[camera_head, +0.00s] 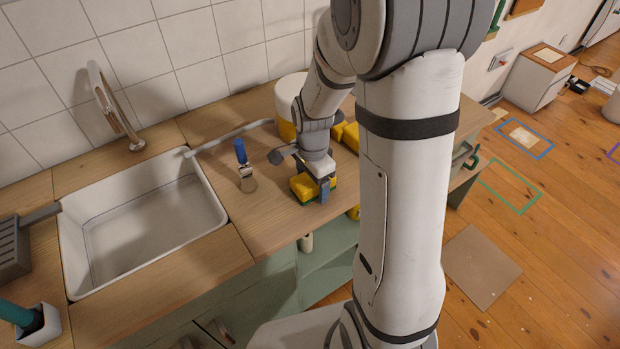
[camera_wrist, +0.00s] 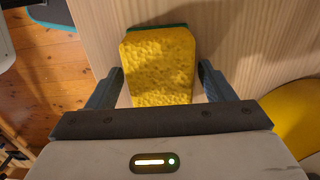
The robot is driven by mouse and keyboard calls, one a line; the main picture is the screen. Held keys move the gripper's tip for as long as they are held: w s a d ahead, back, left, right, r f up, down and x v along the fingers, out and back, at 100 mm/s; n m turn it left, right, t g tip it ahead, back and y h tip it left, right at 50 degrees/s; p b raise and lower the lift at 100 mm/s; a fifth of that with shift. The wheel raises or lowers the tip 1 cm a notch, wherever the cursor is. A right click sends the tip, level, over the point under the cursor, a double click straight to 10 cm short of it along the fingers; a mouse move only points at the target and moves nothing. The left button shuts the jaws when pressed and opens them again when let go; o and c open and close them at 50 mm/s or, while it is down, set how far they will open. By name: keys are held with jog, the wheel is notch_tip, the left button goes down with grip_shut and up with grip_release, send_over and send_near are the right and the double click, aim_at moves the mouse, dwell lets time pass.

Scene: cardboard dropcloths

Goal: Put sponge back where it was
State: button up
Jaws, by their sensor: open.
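A yellow sponge with a green underside (camera_head: 303,187) lies on the wooden counter to the right of the sink. In the wrist view the sponge (camera_wrist: 158,62) shows its yellow face up, with a green edge at the far end. My gripper (camera_head: 312,184) is down at the sponge. In the wrist view my gripper's two fingers (camera_wrist: 158,90) are open, one on each side of the sponge's near part, with small gaps visible. The sponge's near end is hidden by the gripper body.
A white sink (camera_head: 145,225) with a faucet (camera_head: 115,108) is to the left. A white and yellow container (camera_head: 288,100) and another yellow object (camera_head: 350,136) are behind. The counter's front edge is close.

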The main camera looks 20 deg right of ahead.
notch_tip(320, 180, up, 12)
jog(key=s+r+n+t, duration=0.2)
jog(key=s+r+n, duration=0.2)
jog(key=s+n, duration=1)
jog(key=shift+t, duration=0.4)
jog(key=shift+r, duration=0.15)
dwell(0.5)
